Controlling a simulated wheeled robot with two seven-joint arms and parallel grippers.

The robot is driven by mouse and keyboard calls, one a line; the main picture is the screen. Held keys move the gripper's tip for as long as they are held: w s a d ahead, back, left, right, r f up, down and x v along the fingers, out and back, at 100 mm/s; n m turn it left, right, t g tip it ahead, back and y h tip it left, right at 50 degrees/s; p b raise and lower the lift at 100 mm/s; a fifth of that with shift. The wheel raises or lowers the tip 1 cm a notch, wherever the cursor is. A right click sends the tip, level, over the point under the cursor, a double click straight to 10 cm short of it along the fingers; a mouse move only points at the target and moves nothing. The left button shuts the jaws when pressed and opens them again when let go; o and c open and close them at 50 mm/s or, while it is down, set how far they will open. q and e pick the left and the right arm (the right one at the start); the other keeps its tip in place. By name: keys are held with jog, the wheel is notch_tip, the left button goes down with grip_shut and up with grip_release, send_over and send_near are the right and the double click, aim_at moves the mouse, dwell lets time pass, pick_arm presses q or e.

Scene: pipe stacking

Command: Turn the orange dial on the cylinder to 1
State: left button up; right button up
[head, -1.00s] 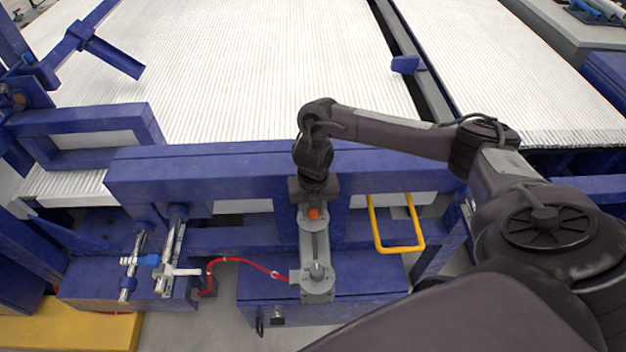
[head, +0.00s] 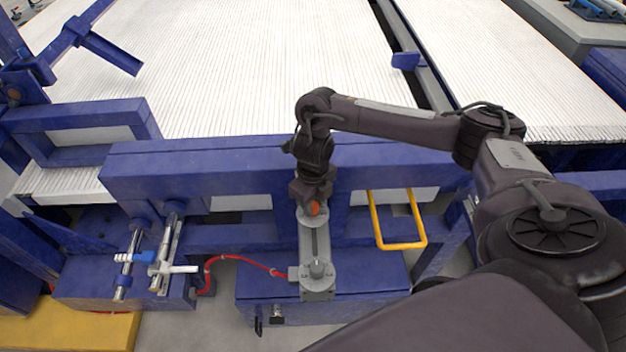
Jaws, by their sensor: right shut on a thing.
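The orange dial (head: 315,208) sits at the far end of the grey cylinder (head: 315,240), which lies on a blue base. My right gripper (head: 313,203) reaches down over the dial from behind and is shut on it. The fingers hide part of the dial, and I cannot read any number on it. My left gripper is not in view.
A red hose (head: 240,258) runs from the near end of the cylinder to the left. A yellow handle (head: 398,232) stands to the right. A blue beam (head: 230,166) crosses behind the cylinder. White pipes (head: 240,70) fill the rack beyond.

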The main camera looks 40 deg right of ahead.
aim_at(313, 205)
jog(key=shift+w+r, duration=0.1)
dwell(0.4)
jog(key=o, duration=1)
notch_tip(313, 205, up, 8)
jog(key=p, duration=0.3)
jog(key=shift+f, duration=0.2)
